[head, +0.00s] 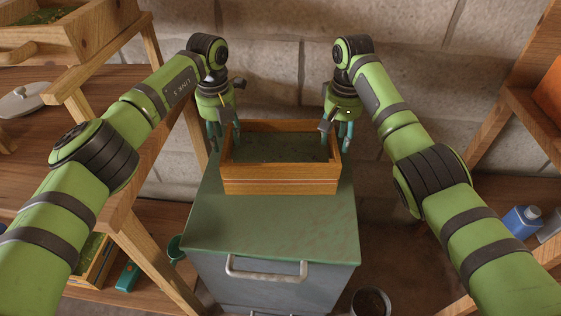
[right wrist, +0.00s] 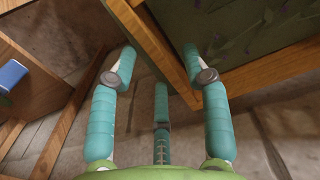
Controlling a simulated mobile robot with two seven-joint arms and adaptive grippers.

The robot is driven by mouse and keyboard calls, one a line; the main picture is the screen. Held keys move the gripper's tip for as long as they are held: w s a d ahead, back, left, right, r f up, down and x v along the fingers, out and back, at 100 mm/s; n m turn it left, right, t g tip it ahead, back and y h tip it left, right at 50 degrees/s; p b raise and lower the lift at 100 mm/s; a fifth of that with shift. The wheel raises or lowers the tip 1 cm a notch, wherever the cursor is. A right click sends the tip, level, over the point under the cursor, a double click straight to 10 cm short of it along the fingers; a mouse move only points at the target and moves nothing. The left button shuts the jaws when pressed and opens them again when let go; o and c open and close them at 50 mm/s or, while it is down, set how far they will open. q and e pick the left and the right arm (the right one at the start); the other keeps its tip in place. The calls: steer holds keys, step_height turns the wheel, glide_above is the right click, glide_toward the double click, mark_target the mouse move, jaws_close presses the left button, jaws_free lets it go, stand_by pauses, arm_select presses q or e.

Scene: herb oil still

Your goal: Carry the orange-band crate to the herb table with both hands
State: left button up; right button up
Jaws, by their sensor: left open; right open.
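The crate (head: 280,181) is a wooden box with dark green leafy contents and a thin lighter line along its orange-brown front. It stands level on the green top of a grey cabinet (head: 270,228). My left gripper (head: 225,137) is open, pointing down at the crate's left end. My right gripper (head: 339,136) is open, pointing down at its right end. In the right wrist view, the crate's wooden wall (right wrist: 150,42) runs between the spread teal fingers (right wrist: 158,62). I cannot tell whether any finger touches it. The herb table is not clearly identifiable.
A wooden rack on the left holds another crate (head: 75,35) and a pale lidded dish (head: 24,99). A dark pot (head: 371,303) stands beside the cabinet. A stone wall (head: 275,75) is close behind.

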mark_target(228, 155)
arm_select(q)
steer(key=shift+w+f, duration=0.15)
arm_select(e)
steer(key=shift+w+f, duration=0.15)
arm_select(q)
steer(key=shift+f, duration=0.5)
arm_select(e)
steer(key=shift+f, duration=0.5)
arm_select(q)
steer(key=shift+f, duration=3)
arm_select(e)
steer(key=shift+f, duration=3.05)
arm_select(q)
jaws_close()
arm_select(e)
jaws_close()
arm_select(q)
steer(key=shift+r, duration=0.1)
arm_select(e)
steer(key=shift+r, duration=0.1)
